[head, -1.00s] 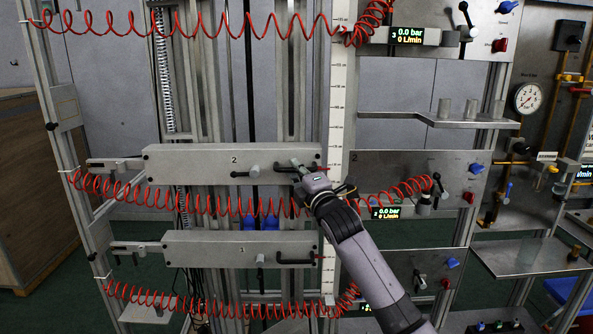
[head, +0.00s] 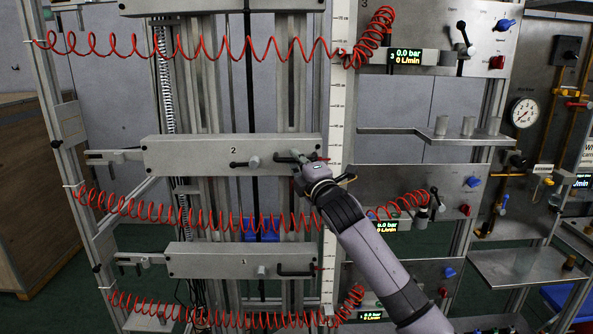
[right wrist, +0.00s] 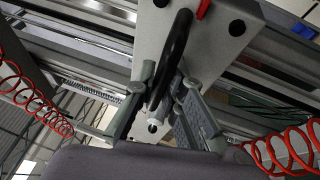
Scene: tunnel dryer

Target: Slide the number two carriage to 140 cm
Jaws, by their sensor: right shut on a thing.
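The number two carriage (head: 190,155) is a long grey block marked 2, level between the upright rails. A black handle (head: 287,158) is at its right end, and a black clamp lever (head: 240,164) is near its middle. My right gripper (head: 304,166) is shut on the handle. In the right wrist view the black handle (right wrist: 176,45) passes between the two fingers (right wrist: 158,108). A pale vertical scale (head: 337,100) stands just right of the carriage; its figures are too small to read surely. My left gripper is not in view.
The number one carriage (head: 215,261) sits below, and another carriage (head: 220,5) is cut by the top edge. Red coiled hoses (head: 130,212) hang across the frame. A metal shelf (head: 430,136) and valve panels are at right. The rails between carriage two and the top carriage look clear.

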